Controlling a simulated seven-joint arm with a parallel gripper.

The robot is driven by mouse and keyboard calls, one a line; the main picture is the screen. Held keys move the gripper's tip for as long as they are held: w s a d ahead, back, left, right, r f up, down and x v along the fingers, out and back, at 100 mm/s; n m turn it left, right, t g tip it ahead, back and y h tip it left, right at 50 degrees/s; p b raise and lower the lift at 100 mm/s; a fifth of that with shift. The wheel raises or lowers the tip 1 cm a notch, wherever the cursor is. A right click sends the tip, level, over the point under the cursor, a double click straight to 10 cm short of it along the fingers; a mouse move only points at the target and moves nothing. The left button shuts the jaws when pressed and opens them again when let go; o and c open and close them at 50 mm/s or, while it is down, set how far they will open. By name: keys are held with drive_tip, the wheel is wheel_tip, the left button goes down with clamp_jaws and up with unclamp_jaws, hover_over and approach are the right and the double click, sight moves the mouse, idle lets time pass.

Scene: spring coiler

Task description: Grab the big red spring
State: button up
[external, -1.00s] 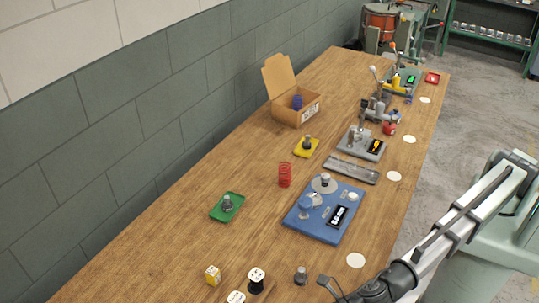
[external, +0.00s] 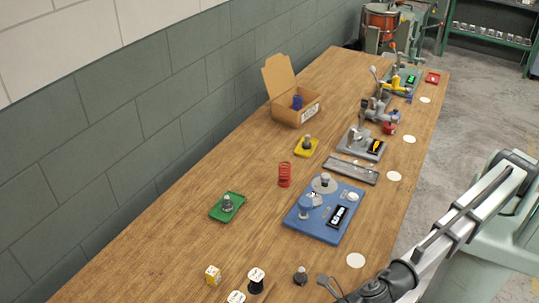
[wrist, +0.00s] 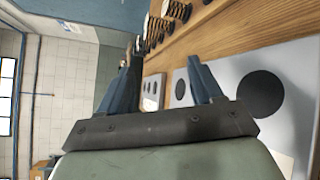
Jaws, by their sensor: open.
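The big red spring (external: 284,175) stands upright on the wooden table, left of the blue plate device (external: 316,231). My gripper (external: 329,284) is low in the external view, at the table's near right part, well apart from the spring. In the wrist view my gripper (wrist: 167,68) shows two blue-grey fingers spread apart with nothing held between them. The red spring cannot be made out in the wrist view.
A green tray (external: 214,213) and a yellow tray (external: 298,151) each hold a grey part. An open cardboard box (external: 287,114) stands behind. Bare wood lies around the spring.

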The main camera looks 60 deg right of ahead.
drive_tip(key=shift+o, duration=0.8)
